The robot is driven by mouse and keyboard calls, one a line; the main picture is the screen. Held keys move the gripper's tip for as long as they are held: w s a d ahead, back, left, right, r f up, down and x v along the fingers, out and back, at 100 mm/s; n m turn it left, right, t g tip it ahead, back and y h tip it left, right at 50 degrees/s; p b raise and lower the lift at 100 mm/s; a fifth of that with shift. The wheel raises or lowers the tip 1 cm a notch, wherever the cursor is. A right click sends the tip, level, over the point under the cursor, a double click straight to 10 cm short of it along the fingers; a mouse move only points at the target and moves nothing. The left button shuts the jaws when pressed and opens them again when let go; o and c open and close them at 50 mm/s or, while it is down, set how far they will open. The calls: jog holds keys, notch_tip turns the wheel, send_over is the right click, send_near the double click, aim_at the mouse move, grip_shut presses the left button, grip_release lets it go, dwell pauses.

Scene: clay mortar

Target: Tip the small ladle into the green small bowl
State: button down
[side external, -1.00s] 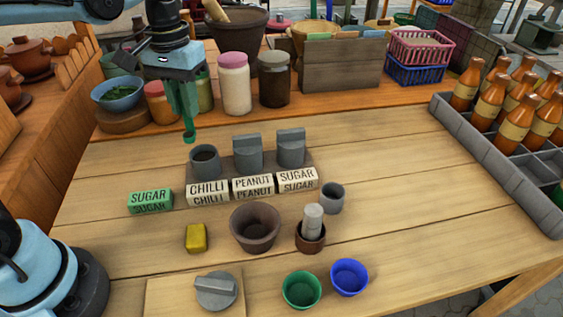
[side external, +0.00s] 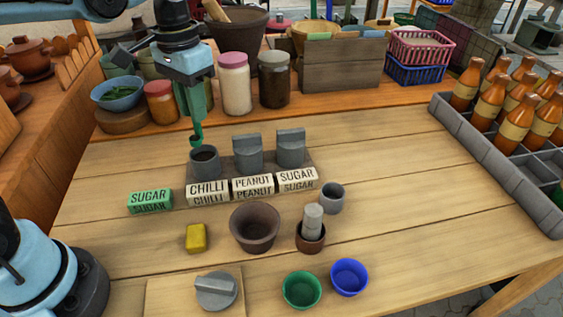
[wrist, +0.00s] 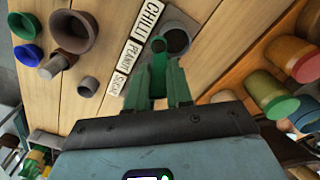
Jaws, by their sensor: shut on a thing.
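My gripper (side external: 193,98) is shut on the small green ladle (side external: 196,138), which hangs down with its cup at the bottom. The ladle's cup is by the back rim of the open grey chilli pot (side external: 205,163); I cannot tell whether they touch. In the wrist view the ladle (wrist: 158,46) shows between the fingers, overlapping the dark pot opening. What the cup holds is not visible. The small green bowl (side external: 302,290) stands upright at the front of the table, far from my gripper. It also shows in the wrist view (wrist: 28,54).
A blue bowl (side external: 349,277) is beside the green bowl. A brown mortar (side external: 255,228), a pestle in a cup (side external: 312,228), a grey cup (side external: 332,197) and a yellow block (side external: 196,238) stand mid-table. Two lidded grey pots (side external: 248,153) adjoin the chilli pot. Jars line the back.

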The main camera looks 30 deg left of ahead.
jog(key=s+d+f+m, duration=0.1)
jog(key=s+d+m, duration=0.2)
jog(key=d, duration=0.7)
jog(key=s+d+f+m, duration=0.2)
jog(key=s+d, duration=0.1)
jog(key=d, duration=0.7)
jog(key=s+d+f+m, duration=0.1)
jog(key=s+d+m, duration=0.2)
jog(key=d, duration=0.7)
jog(key=w+a+f+g+h, duration=0.1)
jog(key=a+f+g+h, duration=0.2)
jog(key=a+f+h, duration=0.3)
jog(key=shift+w+f+h, duration=0.2)
jog(key=shift+f+h, duration=0.15)
jog(key=shift+h, duration=2.45)
jog(key=shift+d, duration=0.1)
jog(key=s+d+r+t+y, duration=0.1)
jog(key=d+r+t+y, duration=0.2)
jog(key=y, duration=0.8)
notch_tip(320, 180, up, 4)
jog(key=shift+s+d+f+y, duration=0.15)
jog(key=shift+s+d+y, duration=0.15)
jog(key=shift+d, duration=0.95)
